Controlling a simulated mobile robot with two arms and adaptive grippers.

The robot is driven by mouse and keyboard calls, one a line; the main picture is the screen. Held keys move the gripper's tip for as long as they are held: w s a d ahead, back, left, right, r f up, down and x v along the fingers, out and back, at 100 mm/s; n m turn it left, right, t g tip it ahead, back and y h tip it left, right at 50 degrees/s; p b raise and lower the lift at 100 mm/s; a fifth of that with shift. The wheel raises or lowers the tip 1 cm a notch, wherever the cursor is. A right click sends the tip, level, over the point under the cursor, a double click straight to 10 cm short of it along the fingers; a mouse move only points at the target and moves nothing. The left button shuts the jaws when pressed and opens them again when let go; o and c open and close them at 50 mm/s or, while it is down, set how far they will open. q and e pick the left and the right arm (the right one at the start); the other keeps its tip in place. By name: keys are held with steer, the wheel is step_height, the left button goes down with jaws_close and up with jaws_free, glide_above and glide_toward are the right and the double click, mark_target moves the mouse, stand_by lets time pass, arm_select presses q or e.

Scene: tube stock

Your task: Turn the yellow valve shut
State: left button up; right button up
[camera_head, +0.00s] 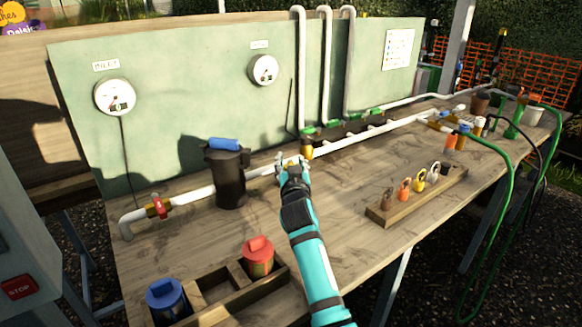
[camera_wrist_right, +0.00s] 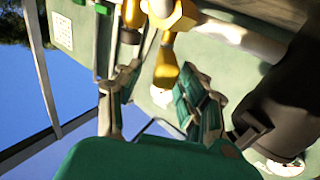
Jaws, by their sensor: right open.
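The yellow valve sits on the white pipe along the bench, right of the black filter housing. Its yellow handle (camera_wrist_right: 166,68) shows in the right wrist view, hanging from a brass-coloured body on the pipe. In the head view the valve is mostly hidden by my right gripper (camera_head: 291,160). In the wrist view my right gripper (camera_wrist_right: 158,80) is open, with a finger on either side of the handle's end. Gaps seem to show beside the handle; contact cannot be told. My left gripper is not in view.
The black filter housing (camera_head: 230,180) with a blue cap stands close left of my right gripper. A red-handled valve (camera_head: 158,206) is further left. A wooden rack (camera_head: 415,198) of padlocks lies right; a holder with blue and red canisters (camera_head: 258,258) is in front.

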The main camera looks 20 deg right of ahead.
step_height(320, 180, up, 9)
stand_by(0.3)
